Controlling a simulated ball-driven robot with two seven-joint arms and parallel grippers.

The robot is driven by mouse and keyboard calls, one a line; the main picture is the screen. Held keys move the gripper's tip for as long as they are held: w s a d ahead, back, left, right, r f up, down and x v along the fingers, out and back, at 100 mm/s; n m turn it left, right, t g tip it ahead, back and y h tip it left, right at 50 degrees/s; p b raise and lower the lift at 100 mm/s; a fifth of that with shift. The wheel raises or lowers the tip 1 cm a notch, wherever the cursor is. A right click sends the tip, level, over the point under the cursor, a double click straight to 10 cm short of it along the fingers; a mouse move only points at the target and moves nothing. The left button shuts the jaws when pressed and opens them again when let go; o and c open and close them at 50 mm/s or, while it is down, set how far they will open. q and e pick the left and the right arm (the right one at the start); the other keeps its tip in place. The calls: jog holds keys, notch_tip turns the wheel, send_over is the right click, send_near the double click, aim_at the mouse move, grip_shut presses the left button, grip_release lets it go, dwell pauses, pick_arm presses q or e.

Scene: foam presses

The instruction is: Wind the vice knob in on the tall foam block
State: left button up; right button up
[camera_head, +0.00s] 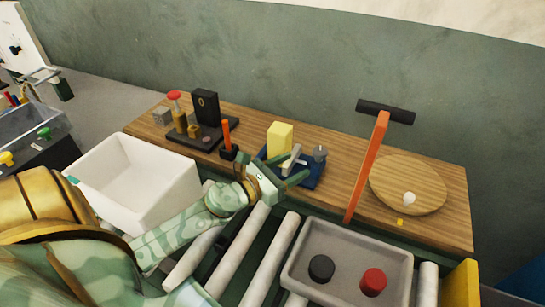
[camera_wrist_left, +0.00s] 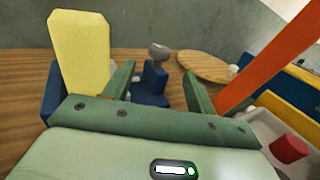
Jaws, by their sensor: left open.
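The tall yellow foam block (camera_head: 280,134) stands upright at the blue vice (camera_head: 312,181) on the wooden bench. It also shows at the left in the left wrist view (camera_wrist_left: 80,50). The grey vice knob (camera_head: 320,152) is at the vice's right end; in the left wrist view the knob (camera_wrist_left: 159,50) shows above a blue upright part. My left gripper (camera_head: 290,171) is open and empty at the near side of the vice. In the left wrist view its green fingers (camera_wrist_left: 158,72) spread either side of the line to the knob, which lies beyond the tips.
An orange lever (camera_head: 368,165) with a black crossbar stands right of the vice. A round wooden board (camera_head: 400,180) lies farther right. A dark press (camera_head: 205,110) and a small orange-handled tool (camera_head: 227,135) stand left. A grey tray (camera_head: 300,273) with black and red discs is nearer.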

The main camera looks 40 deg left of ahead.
pick_arm(q)
jog(key=b+v, duration=0.1)
jog(key=v, duration=0.5)
jog(key=shift+b, duration=0.3)
jog(key=shift+s, duration=0.15)
